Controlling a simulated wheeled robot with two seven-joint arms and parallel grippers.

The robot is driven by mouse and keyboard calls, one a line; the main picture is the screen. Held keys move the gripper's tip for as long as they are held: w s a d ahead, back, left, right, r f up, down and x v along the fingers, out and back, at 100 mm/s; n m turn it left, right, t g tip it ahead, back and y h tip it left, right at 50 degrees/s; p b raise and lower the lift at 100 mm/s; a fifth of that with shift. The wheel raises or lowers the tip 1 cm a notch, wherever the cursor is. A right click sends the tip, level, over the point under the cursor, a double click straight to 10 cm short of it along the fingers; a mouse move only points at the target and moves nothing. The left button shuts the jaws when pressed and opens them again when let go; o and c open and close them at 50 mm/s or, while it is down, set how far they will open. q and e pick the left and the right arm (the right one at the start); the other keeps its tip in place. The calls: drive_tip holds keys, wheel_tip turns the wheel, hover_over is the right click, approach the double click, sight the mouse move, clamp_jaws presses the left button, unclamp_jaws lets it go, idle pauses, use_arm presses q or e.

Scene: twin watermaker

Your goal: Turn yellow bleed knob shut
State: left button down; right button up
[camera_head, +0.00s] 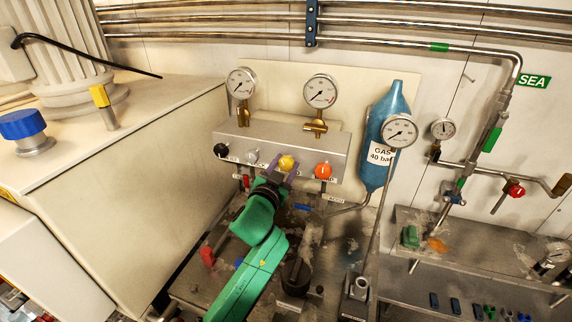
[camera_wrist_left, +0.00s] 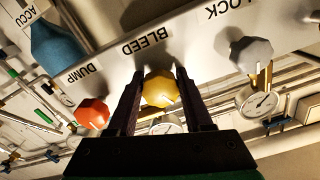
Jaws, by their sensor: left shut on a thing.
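The yellow bleed knob (camera_head: 287,163) sits on the front of the grey manifold block (camera_head: 300,143), between a grey knob (camera_head: 252,156) and an orange-red knob (camera_head: 323,171). In the left wrist view the yellow knob (camera_wrist_left: 160,89) is below the BLEED label, between the two dark fingers of my left gripper (camera_wrist_left: 158,92). My left gripper (camera_head: 275,170) reaches the knob from the front and is shut on it. The finger contact is partly hidden in the head view. My right gripper is not in view.
Two gauges (camera_head: 241,83) stand above the block. A blue gas bottle (camera_head: 384,135) stands to the right. A steel bench (camera_head: 195,283) lies below.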

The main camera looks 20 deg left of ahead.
use_arm(q)
drive_tip(key=m, duration=0.5)
drive_tip(key=shift+a+p, duration=0.1)
drive_tip(key=shift+p, duration=0.2)
drive_tip(key=shift+m, duration=0.3)
drive_tip(key=shift+c, duration=1.5)
unclamp_jaws()
drive_tip(key=s+b, duration=0.3)
drive_tip(key=s, duration=1.1)
drive_tip(key=shift+s+a+b, duration=0.25)
drive_tip(key=shift+a+b, duration=0.1)
drive_tip(key=shift+a, duration=0.1)
